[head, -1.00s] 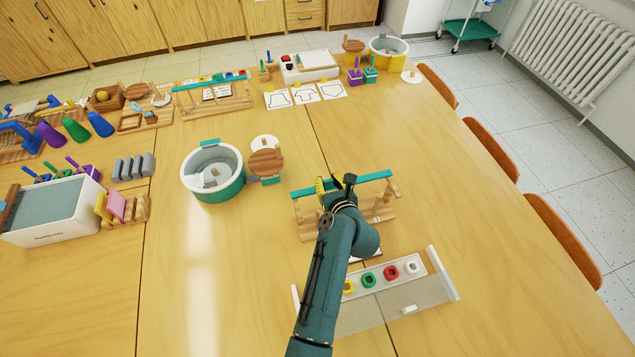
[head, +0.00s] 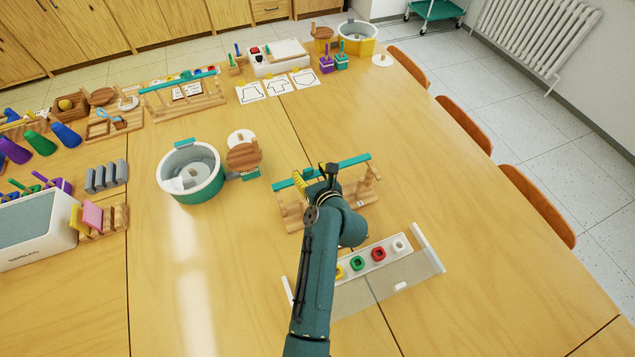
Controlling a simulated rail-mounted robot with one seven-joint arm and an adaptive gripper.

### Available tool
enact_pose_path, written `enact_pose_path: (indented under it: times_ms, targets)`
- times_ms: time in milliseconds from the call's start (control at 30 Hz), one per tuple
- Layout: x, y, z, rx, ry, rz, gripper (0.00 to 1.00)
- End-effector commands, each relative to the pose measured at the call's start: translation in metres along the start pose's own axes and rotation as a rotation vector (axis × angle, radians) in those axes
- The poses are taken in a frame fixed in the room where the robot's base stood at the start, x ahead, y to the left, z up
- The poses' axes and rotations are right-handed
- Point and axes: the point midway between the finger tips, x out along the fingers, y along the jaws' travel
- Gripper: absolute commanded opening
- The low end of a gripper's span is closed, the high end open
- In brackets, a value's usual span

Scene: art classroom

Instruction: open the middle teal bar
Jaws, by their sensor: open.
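A teal bar (head: 347,164) lies across the top of a wooden frame (head: 291,211) in the middle of the table. A second teal bar (head: 178,80) tops a similar wooden frame at the back left. My gripper (head: 307,179) is open at the left half of the nearer bar, over or beside it. A yellow part of it shows at the bar. My own wrist hides part of the bar and frame, and I cannot tell whether the fingers touch the bar.
A white tray (head: 365,259) with coloured rings stands in front, partly behind my arm. A teal and white round tub (head: 190,176) and a wooden disc (head: 244,156) stand to the left. The table at the right is clear; chairs (head: 537,205) line its edge.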

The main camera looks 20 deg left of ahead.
Motion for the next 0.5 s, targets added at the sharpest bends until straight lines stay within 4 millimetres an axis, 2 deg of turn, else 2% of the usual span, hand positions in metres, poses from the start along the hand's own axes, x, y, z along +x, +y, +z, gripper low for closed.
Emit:
enact_pose_path:
  times_ms: [300, 400, 500]
  targets:
    - [-0.076, 0.000, -0.002, 0.001, 0.001, -0.004, 0.59]
    - [-0.093, 0.000, -0.001, 0.001, 0.001, -0.002, 0.59]
    - [-0.102, 0.000, -0.001, 0.001, 0.001, -0.001, 0.59]
